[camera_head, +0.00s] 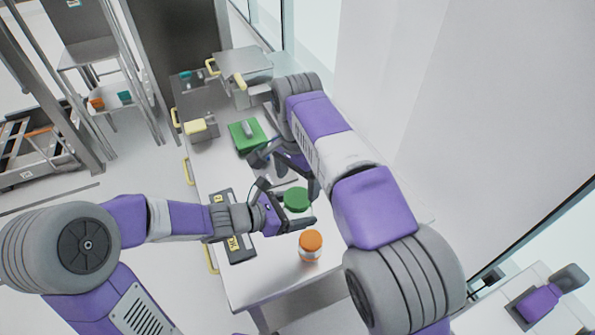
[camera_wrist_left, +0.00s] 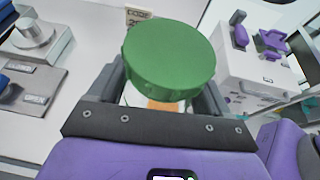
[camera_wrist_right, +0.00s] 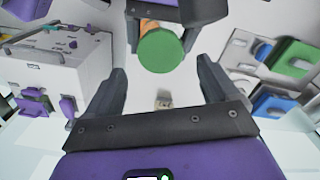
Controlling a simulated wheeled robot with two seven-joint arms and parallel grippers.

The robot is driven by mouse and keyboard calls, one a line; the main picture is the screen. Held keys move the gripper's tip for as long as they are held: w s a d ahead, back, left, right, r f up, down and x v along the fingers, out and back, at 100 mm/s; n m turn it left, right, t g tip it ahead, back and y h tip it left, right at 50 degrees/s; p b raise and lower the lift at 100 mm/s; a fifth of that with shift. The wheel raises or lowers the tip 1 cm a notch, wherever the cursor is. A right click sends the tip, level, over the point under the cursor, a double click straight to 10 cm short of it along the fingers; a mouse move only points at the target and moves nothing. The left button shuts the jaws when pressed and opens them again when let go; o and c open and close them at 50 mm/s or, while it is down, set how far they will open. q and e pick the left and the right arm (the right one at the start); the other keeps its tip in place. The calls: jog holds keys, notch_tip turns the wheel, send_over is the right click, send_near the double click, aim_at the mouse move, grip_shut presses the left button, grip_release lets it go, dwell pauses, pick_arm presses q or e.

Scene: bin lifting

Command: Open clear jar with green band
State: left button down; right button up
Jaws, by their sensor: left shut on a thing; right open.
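A jar with a round green lid (camera_head: 296,198) stands on the bench; its lid fills the middle of the left wrist view (camera_wrist_left: 170,60) and shows in the right wrist view (camera_wrist_right: 160,50). Its body is mostly hidden, so I cannot make out a green band. My left gripper (camera_head: 290,207) is shut on the jar from the left, its fingers on either side below the lid. My right gripper (camera_head: 283,172) is open and empty on the far side of the jar. In the right wrist view, the lid appears ahead of its spread fingers (camera_wrist_right: 162,75), apart from them.
A clear jar with an orange lid (camera_head: 310,242) stands close by, nearer the bench's front end. A dark labelled panel (camera_head: 238,248) lies at the bench's left edge. A green block (camera_head: 247,136) and a metal box (camera_head: 243,64) sit farther back. A wall bounds the right side.

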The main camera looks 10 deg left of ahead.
aim_at(298, 197)
jog(key=shift+f, duration=2.65)
jog(key=c, duration=1.1)
jog(key=n, duration=0.3)
jog(key=shift+n, duration=0.3)
